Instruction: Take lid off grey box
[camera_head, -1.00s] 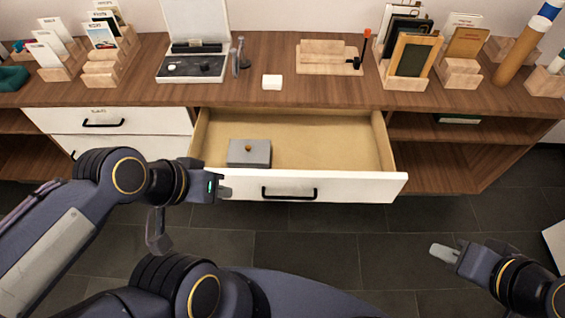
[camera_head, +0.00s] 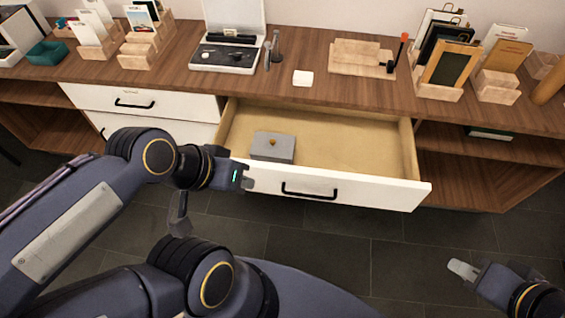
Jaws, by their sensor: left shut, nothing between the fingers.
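The grey box (camera_head: 272,151) sits inside the open drawer (camera_head: 340,145), towards its left front. Its lid (camera_head: 273,143) is on top and carries a small brass-coloured knob (camera_head: 273,141). My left gripper (camera_head: 249,183) is just outside the drawer's front panel, to the left of and nearer than the box, and apart from the knob. It is shut and empty. My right gripper (camera_head: 462,270) is low at the right, over the floor and away from the drawer. Its fingers look close together, but I cannot tell whether they are shut.
The drawer front (camera_head: 360,191) with a black handle (camera_head: 309,191) stands between my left gripper and the box. The rest of the drawer is empty. The wooden counter (camera_head: 300,97) above holds a white block (camera_head: 303,78), an open display case (camera_head: 226,58) and several card stands.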

